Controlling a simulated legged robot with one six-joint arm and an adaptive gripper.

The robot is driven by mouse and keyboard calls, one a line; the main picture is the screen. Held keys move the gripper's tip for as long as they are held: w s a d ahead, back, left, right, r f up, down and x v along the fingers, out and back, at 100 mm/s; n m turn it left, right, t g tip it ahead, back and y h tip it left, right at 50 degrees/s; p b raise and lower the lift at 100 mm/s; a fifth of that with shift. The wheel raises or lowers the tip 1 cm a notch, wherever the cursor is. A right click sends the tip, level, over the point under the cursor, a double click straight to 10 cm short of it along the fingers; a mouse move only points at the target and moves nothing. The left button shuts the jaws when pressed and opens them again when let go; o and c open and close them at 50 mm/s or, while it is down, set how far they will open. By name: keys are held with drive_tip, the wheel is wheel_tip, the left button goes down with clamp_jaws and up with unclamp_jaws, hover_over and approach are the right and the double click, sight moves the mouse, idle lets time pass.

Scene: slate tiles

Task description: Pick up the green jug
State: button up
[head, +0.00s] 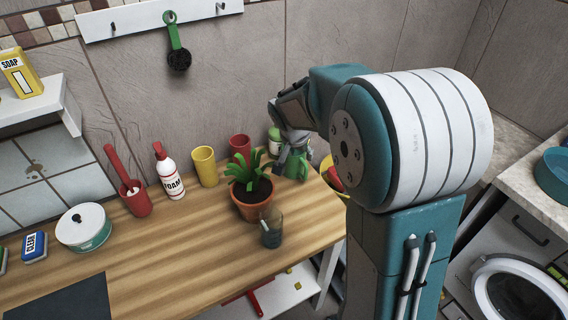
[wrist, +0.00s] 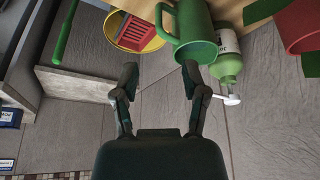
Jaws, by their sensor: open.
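The green jug (head: 293,170) stands near the right end of the wooden counter, behind the potted plant. In the wrist view, the jug (wrist: 197,32) is at the top, right of centre, with its handle to its left. My gripper (head: 289,146) is right above the jug in the head view and overlaps its top. In the wrist view, my gripper (wrist: 159,70) has its two fingers spread with nothing between them. The right fingertip is close to the jug; I cannot tell whether it touches.
A potted plant (head: 252,205) and a glass (head: 271,232) stand in front of the jug. A green pump bottle (wrist: 229,63) is close beside it. A red cup (head: 240,146) stands to the left. A yellow bowl (wrist: 153,42) holds a red item. The counter's front middle is clear.

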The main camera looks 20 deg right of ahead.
sight(306, 167)
drive_tip(key=x, duration=0.7)
drive_tip(key=shift+w+d, duration=0.35)
drive_tip(key=shift+d, duration=0.1)
drive_tip(key=x, duration=0.5)
drive_tip(key=shift+s+a+f, duration=0.1)
drive_tip(key=shift+a+f, duration=0.1)
drive_tip(key=shift+a, duration=0.1)
drive_tip(key=shift+d+f, duration=0.1)
drive_tip(key=shift+d, duration=0.3)
drive_tip(key=shift+a, duration=0.15)
clamp_jaws()
drive_tip(key=shift+a, duration=0.2)
